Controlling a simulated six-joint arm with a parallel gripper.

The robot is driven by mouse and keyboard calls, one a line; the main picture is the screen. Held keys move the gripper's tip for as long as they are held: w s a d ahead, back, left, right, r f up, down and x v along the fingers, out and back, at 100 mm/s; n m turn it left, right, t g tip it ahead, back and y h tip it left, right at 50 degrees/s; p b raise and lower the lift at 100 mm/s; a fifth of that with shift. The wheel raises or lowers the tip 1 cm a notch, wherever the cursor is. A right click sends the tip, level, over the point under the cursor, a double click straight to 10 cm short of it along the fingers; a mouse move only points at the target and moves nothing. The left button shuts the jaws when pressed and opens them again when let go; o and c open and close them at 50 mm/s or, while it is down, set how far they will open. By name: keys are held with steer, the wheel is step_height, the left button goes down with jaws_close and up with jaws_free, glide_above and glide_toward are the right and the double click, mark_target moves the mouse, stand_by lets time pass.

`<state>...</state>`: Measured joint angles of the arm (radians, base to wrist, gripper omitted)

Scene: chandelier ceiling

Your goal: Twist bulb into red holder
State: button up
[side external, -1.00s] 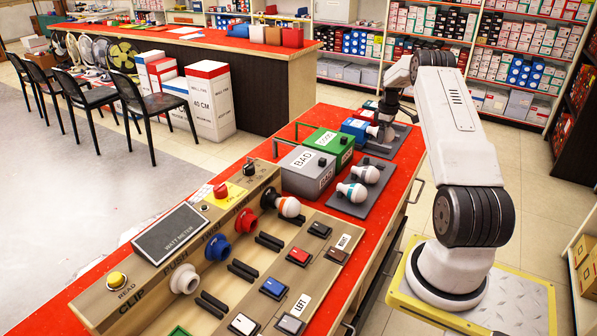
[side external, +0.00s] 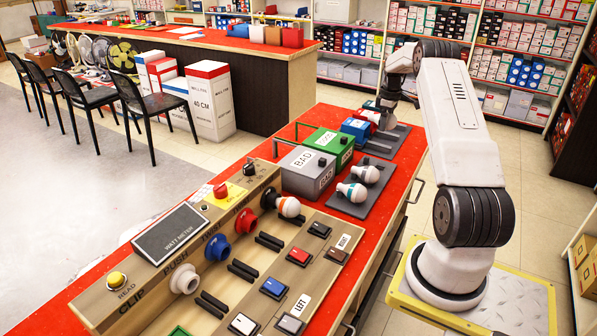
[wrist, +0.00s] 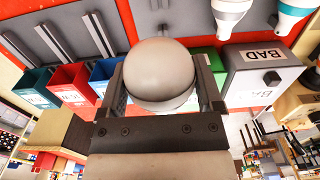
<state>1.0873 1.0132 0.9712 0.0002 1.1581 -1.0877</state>
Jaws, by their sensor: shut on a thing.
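My gripper (side external: 386,120) is at the far end of the red table, above a grey rack. In the wrist view my gripper (wrist: 161,88) is shut on a round white bulb (wrist: 160,72), one finger on each side. The held bulb's base is hidden there. The held bulb is far from this holder.
A blue holder (side external: 217,247) and a white holder (side external: 183,280) sit on the same panel. Two bulbs (side external: 352,192) lie on a grey rack beside the BAD box (side external: 306,172) and the green box (side external: 327,145). Switches (side external: 272,288) fill the panel's lower part.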

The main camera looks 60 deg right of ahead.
steer(key=w+a, duration=0.7)
steer(key=a, duration=0.5)
steer(key=w+a, duration=0.7)
steer(key=a, duration=0.5)
steer(key=s+a+f, duration=0.1)
steer(key=s+a, duration=0.1)
steer(key=a, duration=1.1)
steer(key=s+a, duration=0.2)
steer(key=a, duration=1.1)
steer(key=shift+d+f, duration=0.15)
steer(key=shift+f, duration=1.05)
steer(key=shift+d+f, duration=0.1)
steer(key=shift+f, duration=1.1)
steer(key=shift+f, duration=0.15)
steer(key=shift+f, duration=3.7)
steer(key=shift+f, duration=0.1)
steer(key=shift+w, duration=1.15)
